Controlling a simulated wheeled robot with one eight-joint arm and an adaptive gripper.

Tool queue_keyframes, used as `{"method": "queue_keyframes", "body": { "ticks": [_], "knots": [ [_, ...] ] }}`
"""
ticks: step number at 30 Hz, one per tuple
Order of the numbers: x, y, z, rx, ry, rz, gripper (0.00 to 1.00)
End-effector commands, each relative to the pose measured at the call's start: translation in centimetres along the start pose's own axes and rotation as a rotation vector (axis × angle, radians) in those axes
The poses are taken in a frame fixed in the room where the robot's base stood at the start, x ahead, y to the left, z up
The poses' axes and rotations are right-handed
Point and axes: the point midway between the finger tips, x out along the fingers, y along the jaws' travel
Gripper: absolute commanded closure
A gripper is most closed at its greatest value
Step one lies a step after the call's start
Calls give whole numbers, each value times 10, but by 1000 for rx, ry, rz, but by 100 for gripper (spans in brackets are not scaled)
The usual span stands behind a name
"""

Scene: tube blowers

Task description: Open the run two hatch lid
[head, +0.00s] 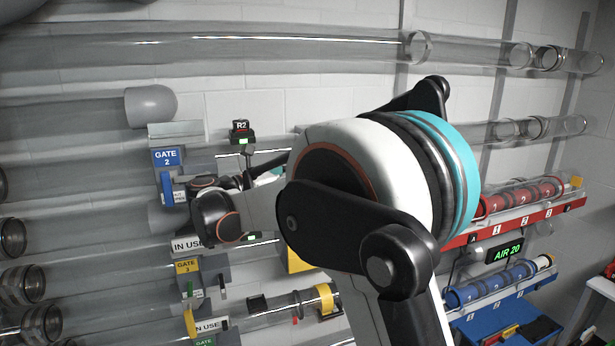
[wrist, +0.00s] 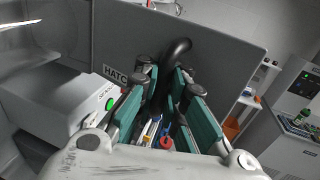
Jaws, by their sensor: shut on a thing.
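The hatch lid (wrist: 225,55) is a broad grey panel that fills the upper middle of the wrist view. A label on it starts "HATC", the rest hidden behind my gripper. A black curved handle (wrist: 176,52) stands out from the lid. My gripper (wrist: 164,92), with teal finger pads, is closed around the lower part of this handle. In the head view my arm covers most of my gripper and the lid. A black R2 marker (head: 240,127) stands just above that spot. I cannot tell how far the lid is swung from its seat.
A grey box with a green light (wrist: 110,104) is at the wrist view's left. Clear tubes (head: 300,45) run along the wall. A blue Gate 2 unit (head: 166,158) and yellow Gate 3 unit (head: 187,267) are left of my arm. A red canister rack (head: 515,220) stands right.

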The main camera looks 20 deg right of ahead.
Motion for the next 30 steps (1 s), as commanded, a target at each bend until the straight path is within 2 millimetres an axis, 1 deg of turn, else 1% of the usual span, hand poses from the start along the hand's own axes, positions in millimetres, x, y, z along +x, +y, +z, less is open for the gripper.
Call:
{"method": "queue_keyframes", "body": {
  "ticks": [1,13,15,17,26,30],
  "knots": [
    [-2,0,-2,0,4,-1,100],
    [-3,0,-3,0,5,-1,100],
    [-3,0,-3,0,6,-1,81],
    [-3,0,-2,0,5,-1,69],
    [-2,0,-1,0,2,-1,69],
    [-9,1,-1,0,2,1,69]
  ]
}}
